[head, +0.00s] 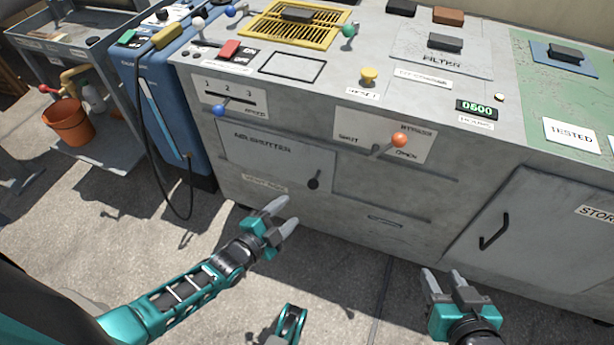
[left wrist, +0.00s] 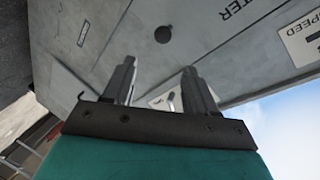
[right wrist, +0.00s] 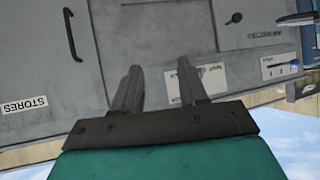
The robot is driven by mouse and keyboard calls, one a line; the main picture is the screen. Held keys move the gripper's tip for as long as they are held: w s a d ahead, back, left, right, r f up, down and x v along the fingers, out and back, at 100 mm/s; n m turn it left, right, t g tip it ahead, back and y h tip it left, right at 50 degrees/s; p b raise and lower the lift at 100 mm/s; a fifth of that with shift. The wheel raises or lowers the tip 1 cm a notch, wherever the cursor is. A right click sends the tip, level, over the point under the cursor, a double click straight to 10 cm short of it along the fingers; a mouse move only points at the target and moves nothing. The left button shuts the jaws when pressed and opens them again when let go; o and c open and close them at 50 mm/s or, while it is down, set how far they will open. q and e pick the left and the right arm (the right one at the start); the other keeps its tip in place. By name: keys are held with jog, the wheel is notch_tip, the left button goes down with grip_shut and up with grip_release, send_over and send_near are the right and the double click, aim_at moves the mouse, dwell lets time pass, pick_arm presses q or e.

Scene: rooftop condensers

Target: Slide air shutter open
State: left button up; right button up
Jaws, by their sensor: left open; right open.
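The air shutter (head: 270,167) is a flat grey sliding panel with a printed label on the front of the grey cabinet. It sits at the left part of its rails, with plain grey front to its right. Its dark knob (head: 314,181) is near its lower right corner; the knob also shows in the left wrist view (left wrist: 163,34) and the right wrist view (right wrist: 224,36). My left gripper (head: 285,213) is open and empty, below and left of the knob, apart from it. My right gripper (head: 443,275) is open and empty, lower right, before the cabinet.
An orange-knobbed lever (head: 399,140) and a blue-knobbed speed slider (head: 219,111) stick out above the shutter. A stores door (head: 540,225) with a dark handle is at right. A blue unit (head: 165,110) with a hanging black hose stands left. Paving before the cabinet is clear.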

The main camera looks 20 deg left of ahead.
aim_at(310, 188)
pick_arm(q)
jog(key=b+x, duration=0.2)
jog(key=x, duration=0.2)
jog(key=b+x, duration=0.1)
jog(key=x, duration=0.3)
jog(key=b+x, duration=0.2)
jog(key=x, duration=0.2)
jog(key=shift+w+a+f+b, duration=0.25)
jog(key=shift+a+f+b, duration=0.05)
jog(key=shift+a, duration=0.05)
jog(key=shift+w+d, duration=0.1)
jog(key=shift+w, duration=0.4)
pick_arm(e)
jog(key=a+f, duration=0.1)
jog(key=w+a+f, duration=0.1)
jog(key=f, duration=0.1)
jog(key=shift+y, duration=0.3)
pick_arm(q)
jog(key=shift+c, duration=0.4)
jog(key=c, duration=0.5)
grip_shut()
pick_arm(e)
jog(key=shift+s+d+f, duration=0.15)
jog(key=shift+s+f, duration=0.05)
jog(key=shift+f, duration=0.05)
